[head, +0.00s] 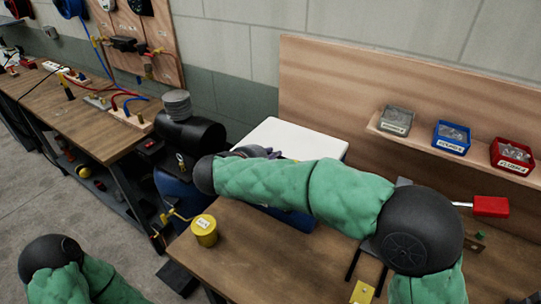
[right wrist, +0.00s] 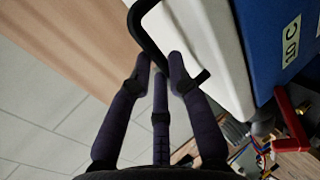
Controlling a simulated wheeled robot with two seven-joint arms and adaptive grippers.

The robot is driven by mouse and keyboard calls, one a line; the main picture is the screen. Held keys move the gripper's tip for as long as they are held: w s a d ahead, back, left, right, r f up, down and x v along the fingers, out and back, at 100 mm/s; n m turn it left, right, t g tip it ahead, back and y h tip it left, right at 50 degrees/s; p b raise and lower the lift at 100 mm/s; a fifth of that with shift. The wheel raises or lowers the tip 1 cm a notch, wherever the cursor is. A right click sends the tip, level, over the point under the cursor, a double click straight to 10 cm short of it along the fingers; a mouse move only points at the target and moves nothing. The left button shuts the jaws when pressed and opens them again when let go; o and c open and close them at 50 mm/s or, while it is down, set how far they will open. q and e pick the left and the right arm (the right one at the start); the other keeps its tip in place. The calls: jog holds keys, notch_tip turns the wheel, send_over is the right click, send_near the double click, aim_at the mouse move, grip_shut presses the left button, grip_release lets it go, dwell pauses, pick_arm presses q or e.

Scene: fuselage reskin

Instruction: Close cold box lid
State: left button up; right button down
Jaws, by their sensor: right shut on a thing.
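The cold box has a white lid (head: 292,136) and a blue body (head: 296,220), at the back of the bench in the head view. My right arm crosses in front and hides much of the box. My right gripper (head: 257,152) is at the lid's left side. In the right wrist view its dark fingers (right wrist: 160,72) are closed around a black bent handle (right wrist: 137,24) beside the white lid (right wrist: 222,50). The blue body (right wrist: 280,40) with a temperature label shows to the right. I cannot tell whether the lid is fully seated. My left gripper is out of view.
A yellow can (head: 204,231) stands at the bench's (head: 250,260) left corner. A black cylinder (head: 190,135) is left of the box. Grey, blue (head: 451,138) and red (head: 512,156) bins sit on the shelf. A red-handled tool (head: 490,206) lies right of my arm.

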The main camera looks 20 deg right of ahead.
jog(key=shift+s+a+f, duration=0.1)
jog(key=shift+a+f, duration=0.05)
jog(key=shift+f, duration=0.3)
jog(key=shift+s+a+f, duration=0.1)
jog(key=shift+a+f, duration=0.05)
jog(key=shift+f, duration=0.3)
jog(key=c, duration=1.2)
grip_release()
jog(key=shift+o, duration=0.2)
jog(key=shift+a, duration=0.1)
jog(key=r+v, duration=0.1)
jog(key=v, duration=1.1)
jog(key=shift+w+r, duration=0.15)
jog(key=shift+w, duration=0.05)
